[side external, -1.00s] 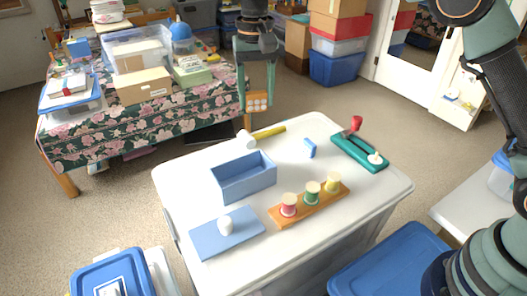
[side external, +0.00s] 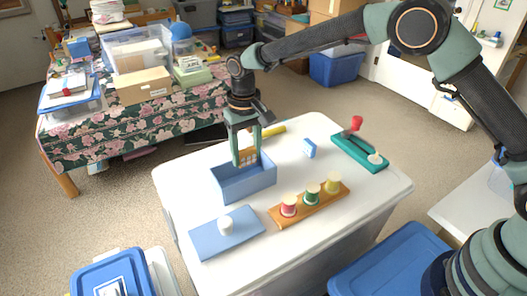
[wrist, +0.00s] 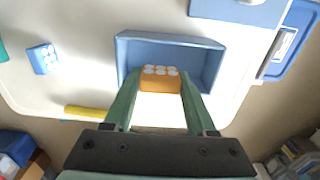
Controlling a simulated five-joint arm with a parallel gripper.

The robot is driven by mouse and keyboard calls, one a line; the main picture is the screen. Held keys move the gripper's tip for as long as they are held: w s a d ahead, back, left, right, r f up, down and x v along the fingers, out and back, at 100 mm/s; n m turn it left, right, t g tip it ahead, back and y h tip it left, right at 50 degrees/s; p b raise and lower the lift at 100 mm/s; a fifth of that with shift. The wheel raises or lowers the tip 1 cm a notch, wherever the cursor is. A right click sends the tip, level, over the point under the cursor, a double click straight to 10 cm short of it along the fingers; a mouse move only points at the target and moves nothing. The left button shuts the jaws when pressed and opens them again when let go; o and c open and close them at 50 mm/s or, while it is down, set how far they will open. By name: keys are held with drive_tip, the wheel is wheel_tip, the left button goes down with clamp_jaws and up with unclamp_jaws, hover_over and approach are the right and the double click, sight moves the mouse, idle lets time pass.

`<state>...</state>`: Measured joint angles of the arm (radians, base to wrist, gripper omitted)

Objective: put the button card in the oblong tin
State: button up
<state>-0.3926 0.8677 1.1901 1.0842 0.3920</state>
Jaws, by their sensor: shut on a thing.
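The button card is an orange-brown piece with several pale round buttons (wrist: 160,84). My gripper (side external: 248,160) is shut on it, and the card also shows between the fingers in the side external view (side external: 248,155). The oblong tin is a blue open box (side external: 246,185) on the white table top. The card is upright, over the tin's back part, with its lower edge at about the rim. In the wrist view the tin (wrist: 214,68) lies beyond and beneath the card, and its inside looks empty where visible.
A blue lid with a white knob (side external: 210,238) lies in front of the tin. A wooden rack with several thread spools (side external: 300,208) stands to its right. A yellow stick (side external: 275,130) lies behind. A small blue block (side external: 309,148) and a teal tray (side external: 362,158) sit farther right.

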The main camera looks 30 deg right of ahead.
sight(247, 164)
drive_tip(key=shift+f, duration=3)
drive_tip(key=shift+f, duration=0.1)
drive_tip(key=o, duration=1.4)
drive_tip(key=shift+c, duration=0.2)
